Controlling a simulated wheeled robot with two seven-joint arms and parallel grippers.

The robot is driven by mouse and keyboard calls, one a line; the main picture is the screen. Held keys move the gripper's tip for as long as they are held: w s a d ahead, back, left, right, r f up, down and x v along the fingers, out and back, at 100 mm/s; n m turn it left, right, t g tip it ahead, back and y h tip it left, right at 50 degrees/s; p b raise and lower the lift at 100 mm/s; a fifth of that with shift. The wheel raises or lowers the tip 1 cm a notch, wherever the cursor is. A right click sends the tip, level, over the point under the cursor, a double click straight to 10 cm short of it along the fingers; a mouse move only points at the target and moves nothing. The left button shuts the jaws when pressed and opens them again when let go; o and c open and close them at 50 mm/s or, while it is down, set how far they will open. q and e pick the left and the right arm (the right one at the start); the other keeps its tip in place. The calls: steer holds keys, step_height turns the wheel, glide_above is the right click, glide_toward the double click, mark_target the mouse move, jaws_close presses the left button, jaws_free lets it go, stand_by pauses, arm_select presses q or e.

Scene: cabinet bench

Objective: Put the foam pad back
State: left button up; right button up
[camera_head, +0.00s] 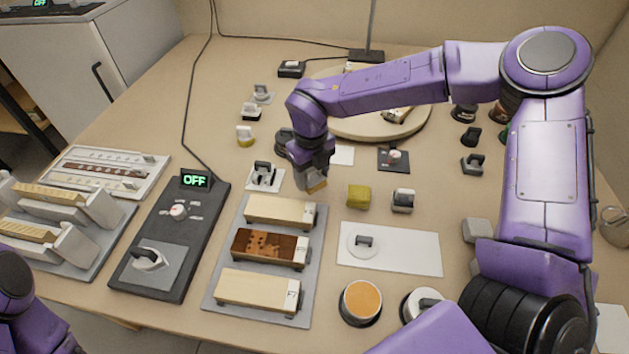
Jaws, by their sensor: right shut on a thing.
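My right gripper (313,176) reaches in from the right and points down above the bench, just beyond the top right corner of the grey tray. It is shut on a small block with a tan-yellow underside (318,187), which looks like the foam pad; the fingers hide much of it. A yellow pad with a grey handle (246,136) stands further back to the left. A mustard-yellow block (359,197) sits on the bench right of the gripper. Only purple parts of my left arm show at the bottom left; its gripper is out of view.
The grey tray (266,304) bears three wooden blocks. Left of it is a black panel (160,284) with an OFF display (195,179). A white plate (410,260) lies to the right. A round board (413,126) is behind. Several small handled pieces stand around.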

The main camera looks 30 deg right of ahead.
mark_target(314, 184)
steer(key=shift+w+d+f, duration=0.4)
steer(key=shift+d+f, duration=0.05)
steer(key=shift+f, duration=0.3)
steer(key=f, duration=0.3)
steer(key=shift+w+d+f, duration=0.15)
steer(key=shift+d+f, duration=0.05)
steer(key=shift+f, duration=0.1)
steer(key=shift+f, duration=0.15)
steer(key=o, duration=0.9)
steer(key=shift+o, duration=0.2)
step_height(314, 184, up, 12)
steer(key=shift+r, duration=0.25)
